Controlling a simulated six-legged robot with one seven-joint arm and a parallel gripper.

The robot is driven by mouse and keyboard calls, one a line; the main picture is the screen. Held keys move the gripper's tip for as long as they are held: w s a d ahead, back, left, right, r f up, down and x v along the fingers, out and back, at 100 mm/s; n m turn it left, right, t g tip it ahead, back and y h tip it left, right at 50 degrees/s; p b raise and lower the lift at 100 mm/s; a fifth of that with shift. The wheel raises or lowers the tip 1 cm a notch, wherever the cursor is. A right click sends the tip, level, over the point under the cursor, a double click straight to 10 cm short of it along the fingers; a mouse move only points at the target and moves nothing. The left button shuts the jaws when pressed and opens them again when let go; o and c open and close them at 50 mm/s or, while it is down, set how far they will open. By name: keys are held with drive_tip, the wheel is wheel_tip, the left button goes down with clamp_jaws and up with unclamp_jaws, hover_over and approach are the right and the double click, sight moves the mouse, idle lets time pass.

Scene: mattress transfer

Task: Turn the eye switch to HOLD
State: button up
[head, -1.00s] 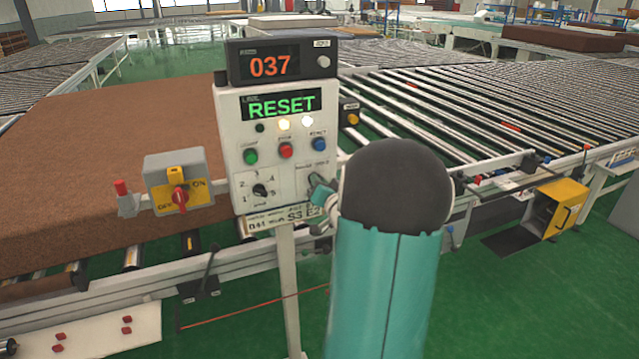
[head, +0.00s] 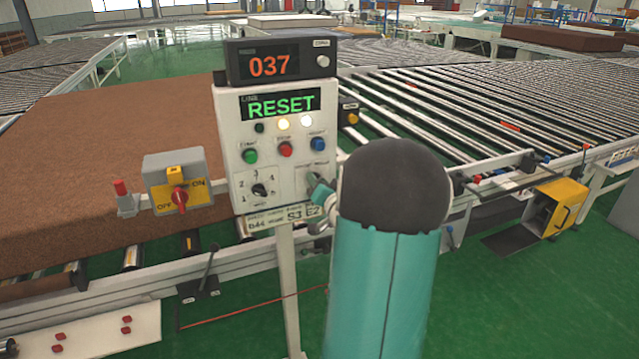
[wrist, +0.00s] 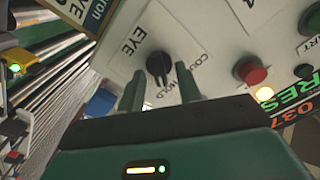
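The eye switch (wrist: 157,64) is a black round knob on the white panel in the wrist view, with EYE, COUNT and HOLD lettering around it. The panel appears rotated there, and I cannot tell exactly which mark the knob points to. My gripper (wrist: 160,70) is open, with one green finger on each side of the knob. The fingertips are close to it; contact on both sides cannot be confirmed. In the head view my gripper (head: 320,190) is at the lower right of the control box (head: 232,150), and my arm largely hides the switch.
A numbered selector knob (head: 260,190) sits left of my gripper. Green (head: 249,156), red (head: 286,149) and blue (head: 318,144) buttons are above. Rollers (head: 440,100) lie behind.

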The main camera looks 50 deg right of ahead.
drive_tip(key=v, duration=1.4)
drive_tip(key=shift+w, duration=0.1)
